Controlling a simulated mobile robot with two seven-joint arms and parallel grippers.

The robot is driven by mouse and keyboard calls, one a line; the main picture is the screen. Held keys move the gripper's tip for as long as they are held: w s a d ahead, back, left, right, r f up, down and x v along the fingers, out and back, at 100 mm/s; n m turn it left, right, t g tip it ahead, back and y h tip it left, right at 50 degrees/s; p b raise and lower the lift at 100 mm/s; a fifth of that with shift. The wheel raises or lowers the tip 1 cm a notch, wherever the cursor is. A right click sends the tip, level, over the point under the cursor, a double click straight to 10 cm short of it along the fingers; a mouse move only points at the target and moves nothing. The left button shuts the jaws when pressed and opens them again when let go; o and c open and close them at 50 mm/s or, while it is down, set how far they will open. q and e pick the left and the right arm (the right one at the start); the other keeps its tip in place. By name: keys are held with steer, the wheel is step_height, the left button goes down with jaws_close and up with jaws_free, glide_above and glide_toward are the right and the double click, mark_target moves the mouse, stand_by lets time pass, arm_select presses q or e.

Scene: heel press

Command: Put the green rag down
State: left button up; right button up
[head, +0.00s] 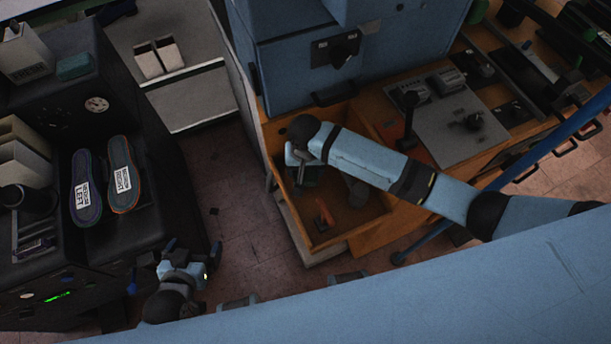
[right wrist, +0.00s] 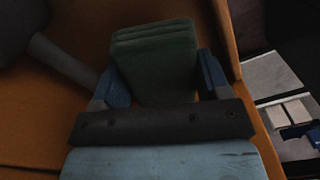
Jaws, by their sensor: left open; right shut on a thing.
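The green rag (right wrist: 155,60) is a folded, layered dark green cloth. In the right wrist view it sits between the two blue fingers of my right gripper (right wrist: 160,78), which is shut on it. In the head view my right gripper (head: 300,158) reaches into the open wooden drawer (head: 345,235), and the rag is mostly hidden under it. I cannot tell whether the rag touches the drawer bottom. My left gripper (head: 180,250) is open and empty, low beside the black machine at the left.
In the drawer lie a grey-headed mallet (right wrist: 60,55) and an orange-handled tool (head: 325,213). Two labelled insoles (head: 86,188) (head: 123,174) lie on the black machine. A blue press housing (head: 300,60) stands behind the drawer. Open floor (head: 235,190) lies between machine and drawer.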

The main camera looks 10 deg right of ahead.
mark_target(306, 177)
step_height(306, 177, down, 5)
steer(key=shift+f, duration=0.1)
stand_by(0.3)
steer(key=shift+f, duration=0.1)
steer(key=o, duration=0.5)
steer(key=shift+o, duration=0.2)
